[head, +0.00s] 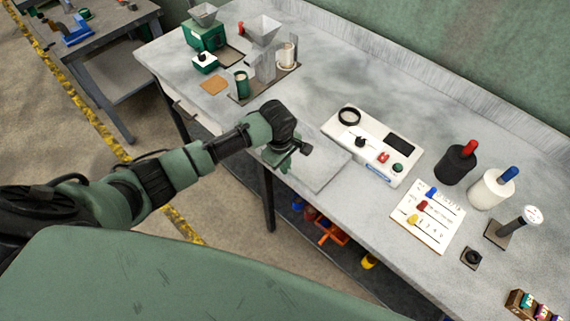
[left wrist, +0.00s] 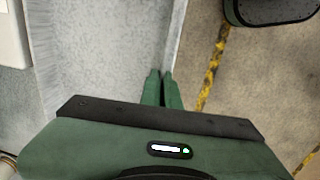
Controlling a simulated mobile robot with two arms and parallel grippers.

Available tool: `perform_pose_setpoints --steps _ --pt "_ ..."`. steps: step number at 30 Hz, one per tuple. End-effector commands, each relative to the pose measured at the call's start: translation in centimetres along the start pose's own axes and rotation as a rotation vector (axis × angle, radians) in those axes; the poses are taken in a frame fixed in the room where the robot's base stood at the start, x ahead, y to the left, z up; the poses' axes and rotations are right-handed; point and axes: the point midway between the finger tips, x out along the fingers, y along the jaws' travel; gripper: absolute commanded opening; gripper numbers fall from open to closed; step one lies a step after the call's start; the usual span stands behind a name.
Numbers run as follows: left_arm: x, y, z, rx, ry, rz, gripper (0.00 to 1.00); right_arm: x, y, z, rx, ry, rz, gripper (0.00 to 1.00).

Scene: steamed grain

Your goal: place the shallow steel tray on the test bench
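The shallow steel tray (head: 322,172) is a flat, pale grey square in the head view, at the front edge of the test bench (head: 300,95), just left of a white instrument. Whether it rests on the bench or hangs slightly above it, I cannot tell. My left gripper (head: 283,160) is at the tray's near left side. In the left wrist view, the narrow green fingers (left wrist: 161,80) sit close together around the rim of the tray (left wrist: 100,50) and appear shut on it. My right gripper is not in view.
The white instrument (head: 373,145) with a black ring stands right of the tray. A green machine (head: 205,35) and metal hoppers stand at the bench's far left. Coloured items sit below the bench.

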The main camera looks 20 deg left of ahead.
Motion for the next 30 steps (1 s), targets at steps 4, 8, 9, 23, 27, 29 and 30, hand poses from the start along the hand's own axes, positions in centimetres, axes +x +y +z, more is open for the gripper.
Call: perform_pose_setpoints --steps 4,8,9,23,27,29,30 --pt "-0.2 0.2 0.0 0.001 0.000 0.006 0.00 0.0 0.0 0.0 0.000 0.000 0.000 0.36" --pt "-0.1 0.2 0.0 0.000 -0.001 0.005 0.00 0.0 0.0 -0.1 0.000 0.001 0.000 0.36" --pt "0.1 0.2 0.1 0.000 -0.001 0.005 0.00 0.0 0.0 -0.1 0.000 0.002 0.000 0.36" --pt "-0.2 0.1 0.0 0.001 0.000 0.002 0.24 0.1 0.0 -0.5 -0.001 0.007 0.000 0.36" --pt "-1.9 0.2 0.0 0.001 -0.001 0.005 0.24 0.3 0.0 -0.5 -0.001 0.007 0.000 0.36" --pt "-3.1 0.1 0.0 0.001 0.000 0.005 0.24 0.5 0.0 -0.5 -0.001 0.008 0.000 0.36" --pt "-4.0 0.2 0.0 0.001 0.000 0.006 0.24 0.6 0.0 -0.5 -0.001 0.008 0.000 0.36"
